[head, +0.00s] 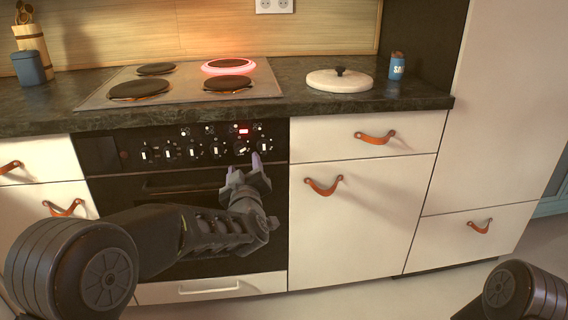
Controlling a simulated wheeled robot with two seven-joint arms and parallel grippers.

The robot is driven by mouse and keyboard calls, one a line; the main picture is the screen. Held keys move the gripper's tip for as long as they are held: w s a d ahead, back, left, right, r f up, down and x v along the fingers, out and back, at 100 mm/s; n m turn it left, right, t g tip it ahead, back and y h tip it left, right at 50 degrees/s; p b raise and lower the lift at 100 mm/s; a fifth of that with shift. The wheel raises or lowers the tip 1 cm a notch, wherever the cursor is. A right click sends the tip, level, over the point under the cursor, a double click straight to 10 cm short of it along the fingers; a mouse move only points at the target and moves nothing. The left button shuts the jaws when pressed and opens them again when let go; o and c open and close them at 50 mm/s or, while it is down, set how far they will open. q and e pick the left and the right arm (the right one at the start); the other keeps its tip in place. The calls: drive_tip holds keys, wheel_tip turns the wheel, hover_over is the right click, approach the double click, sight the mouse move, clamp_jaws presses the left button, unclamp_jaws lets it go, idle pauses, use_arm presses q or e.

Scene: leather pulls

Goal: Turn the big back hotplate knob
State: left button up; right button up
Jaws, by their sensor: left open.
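The hob (185,82) has several dark hotplates. The big back hotplate (229,66) at the right glows red around its rim. A row of knobs sits on the black oven panel below. The knob near the red-lit display (241,147) looks turned, its mark slanted, while others such as the rightmost knob (264,145) look upright. I cannot read which knob serves which plate. My left gripper (244,167) is open and empty, just below the two rightmost knobs; contact cannot be told. My right gripper is out of view; only part of my right arm shows.
The oven door and its handle lie behind my left arm. A white lid (340,79) and a blue salt shaker (397,67) stand on the dark worktop (420,97) at right. Drawers and doors with leather pulls (375,137) flank the oven. A blue canister (28,67) stands far left.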

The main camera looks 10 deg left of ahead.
sight(240, 151)
use_arm(q)
drive_tip(key=shift+s+a+r+y, duration=0.15)
drive_tip(key=shift+a+y, duration=0.15)
drive_tip(key=shift+a, duration=0.1)
drive_tip(key=b+x, duration=0.1)
drive_tip(key=x, duration=0.7)
drive_tip(key=shift+c, duration=0.3)
clamp_jaws()
